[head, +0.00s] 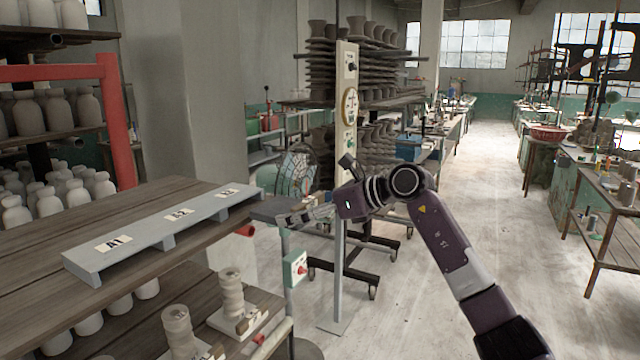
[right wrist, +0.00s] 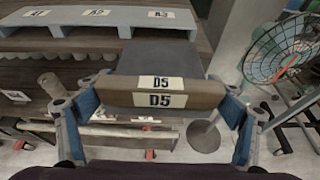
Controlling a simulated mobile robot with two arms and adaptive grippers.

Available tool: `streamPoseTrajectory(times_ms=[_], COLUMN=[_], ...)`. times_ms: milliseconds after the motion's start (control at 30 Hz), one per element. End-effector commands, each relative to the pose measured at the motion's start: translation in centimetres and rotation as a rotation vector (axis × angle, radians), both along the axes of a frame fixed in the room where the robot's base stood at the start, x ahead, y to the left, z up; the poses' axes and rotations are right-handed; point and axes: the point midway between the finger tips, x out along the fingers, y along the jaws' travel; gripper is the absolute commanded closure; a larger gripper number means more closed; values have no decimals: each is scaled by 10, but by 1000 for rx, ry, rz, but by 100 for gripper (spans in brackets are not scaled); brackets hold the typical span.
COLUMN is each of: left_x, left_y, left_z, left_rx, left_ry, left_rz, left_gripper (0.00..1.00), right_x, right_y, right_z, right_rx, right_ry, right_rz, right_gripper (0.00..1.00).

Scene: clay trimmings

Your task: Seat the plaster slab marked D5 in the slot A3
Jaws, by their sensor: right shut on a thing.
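The D5 slab is a flat grey plate with a brown near end that bears two D5 labels; it fills the middle of the right wrist view (right wrist: 165,60). In the head view its grey plate (head: 274,209) lies beside the rack's far end. My right gripper (right wrist: 160,103) is shut on the slab's brown end, with a blue finger at each side; it also shows in the head view (head: 308,216). The pale grey rack (head: 148,229) carries labels A1, A2 and A3. The A3 label (right wrist: 157,14) is above the slab's far end; I cannot tell whether that end is inside the slot. My left gripper is out of view.
The rack stands on a wooden shelf (head: 60,222) with bottles and stacked pieces below. A pale post (head: 346,130) with a control panel stands close behind my right arm. A caged fan (right wrist: 288,48) is to the right. Open floor (head: 430,260) lies right.

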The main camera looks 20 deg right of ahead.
Motion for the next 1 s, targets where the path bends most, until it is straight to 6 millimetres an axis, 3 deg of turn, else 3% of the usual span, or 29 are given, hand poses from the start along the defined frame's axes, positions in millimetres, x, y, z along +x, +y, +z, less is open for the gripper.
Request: streamPoseTrajectory(times_ms=[200,567,1000], left_x=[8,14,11], left_y=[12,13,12], left_z=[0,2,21], left_rx=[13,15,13], left_ry=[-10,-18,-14], left_rz=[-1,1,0], left_gripper=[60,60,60], right_x=[0,-1,29], right_y=[5,4,28], right_z=[-7,-6,-4], right_rx=[2,1,4], right_ry=[-5,-6,-3], right_rz=[20,17,18], right_gripper=[55,55,55])
